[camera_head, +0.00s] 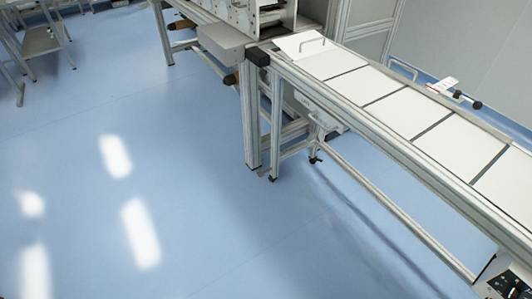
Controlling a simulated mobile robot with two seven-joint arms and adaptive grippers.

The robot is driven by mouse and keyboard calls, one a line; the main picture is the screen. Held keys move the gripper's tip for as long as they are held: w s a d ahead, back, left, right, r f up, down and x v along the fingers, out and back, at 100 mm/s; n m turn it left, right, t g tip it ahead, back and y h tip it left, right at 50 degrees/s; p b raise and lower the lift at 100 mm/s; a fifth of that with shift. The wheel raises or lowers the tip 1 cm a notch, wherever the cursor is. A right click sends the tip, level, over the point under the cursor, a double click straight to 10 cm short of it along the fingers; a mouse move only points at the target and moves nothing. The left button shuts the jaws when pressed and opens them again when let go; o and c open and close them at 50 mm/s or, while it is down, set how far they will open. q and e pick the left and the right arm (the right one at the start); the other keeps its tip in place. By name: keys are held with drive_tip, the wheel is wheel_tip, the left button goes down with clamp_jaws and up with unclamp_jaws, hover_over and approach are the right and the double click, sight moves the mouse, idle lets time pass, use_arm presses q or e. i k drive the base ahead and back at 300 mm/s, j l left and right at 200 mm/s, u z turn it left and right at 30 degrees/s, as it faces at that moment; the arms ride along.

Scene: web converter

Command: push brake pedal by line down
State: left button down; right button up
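The line (400,104), a long frame of metal profiles with pale top panels, runs from the upper middle to the right edge. At the foot of its legs are a small dark caster or foot (272,178) and another dark one (315,160) near it. They are too small to tell whether either has a brake pedal, or whether it is up or down. No brake pedal can be made out for certain.
A machine (262,16) with a grey box (222,42) stands at the line's far end. A control box (503,277) is at the lower right. A metal rack (42,40) stands at the upper left. The blue floor (150,170) is clear at left and centre.

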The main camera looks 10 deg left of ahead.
sight(260, 174)
drive_tip(key=i+j+z, duration=0.1)
drive_tip(key=i+j, duration=0.2)
drive_tip(key=i, duration=0.3)
drive_tip(key=i+j+z, duration=0.15)
drive_tip(key=i+j, duration=0.15)
drive_tip(key=i, duration=0.25)
drive_tip(key=i+j+z, duration=0.1)
drive_tip(key=i+j, duration=0.3)
drive_tip(key=i, duration=0.15)
